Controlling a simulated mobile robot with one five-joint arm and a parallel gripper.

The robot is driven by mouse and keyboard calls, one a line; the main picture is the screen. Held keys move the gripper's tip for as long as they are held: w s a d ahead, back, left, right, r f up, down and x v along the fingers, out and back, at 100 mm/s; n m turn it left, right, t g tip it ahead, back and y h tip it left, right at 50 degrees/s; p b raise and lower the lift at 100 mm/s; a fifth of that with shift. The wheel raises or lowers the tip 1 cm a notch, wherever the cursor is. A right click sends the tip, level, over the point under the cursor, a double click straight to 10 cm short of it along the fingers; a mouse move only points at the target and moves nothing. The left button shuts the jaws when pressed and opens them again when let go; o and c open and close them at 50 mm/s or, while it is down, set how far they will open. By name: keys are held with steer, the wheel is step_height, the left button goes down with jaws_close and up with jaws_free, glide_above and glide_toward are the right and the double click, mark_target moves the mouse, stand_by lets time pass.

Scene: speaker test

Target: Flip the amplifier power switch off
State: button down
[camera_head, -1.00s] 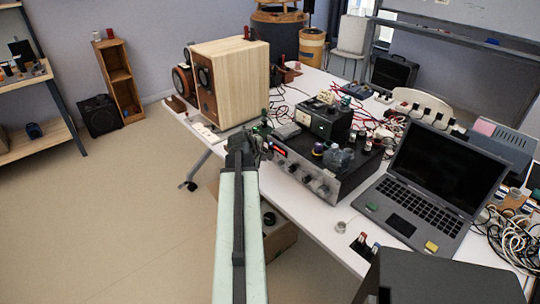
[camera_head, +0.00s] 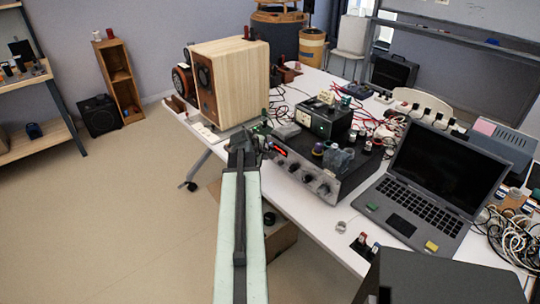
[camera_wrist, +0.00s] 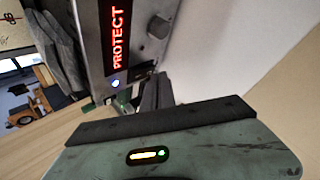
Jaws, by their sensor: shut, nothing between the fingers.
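The amplifier (camera_head: 312,187) is a dark box with a silver front, knobs and a red lit display, on the white table in the head view. My gripper (camera_head: 260,143) is shut and empty, at the left end of its front panel. In the wrist view the amplifier (camera_wrist: 92,48) shows a red "PROTECT" display, a blue light and a knob. My dark gripper fingers (camera_wrist: 153,93) are close below the panel's end there; I cannot tell whether they touch it. The power switch cannot be made out clearly; the fingers may cover part of it.
A wooden speaker (camera_head: 238,82) stands left of the amplifier, and an open laptop (camera_head: 440,180) stands right. A small black box (camera_head: 322,119) and loose parts sit on top of the amplifier. Cables clutter the table behind. The floor in front is mostly clear.

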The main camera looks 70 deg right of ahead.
steer(key=shift+s+d, duration=0.1)
steer(key=shift+d, duration=0.05)
stand_by(0.5)
steer(key=shift+w+a+r, duration=0.1)
steer(key=shift+w+a, duration=0.3)
steer(key=shift+a, duration=0.25)
steer(key=shift+w+a+r+p, duration=0.15)
steer(key=shift+w+a, duration=0.3)
steer(key=shift+a, duration=0.25)
steer(key=shift+w+a+r+p, duration=0.15)
steer(key=shift+w+a, duration=0.3)
steer(key=shift+a, duration=0.25)
steer(key=shift+w+a+r+p, duration=0.15)
steer(key=shift+w+a, duration=0.3)
steer(key=shift+a, duration=0.25)
steer(key=shift+f, duration=0.1)
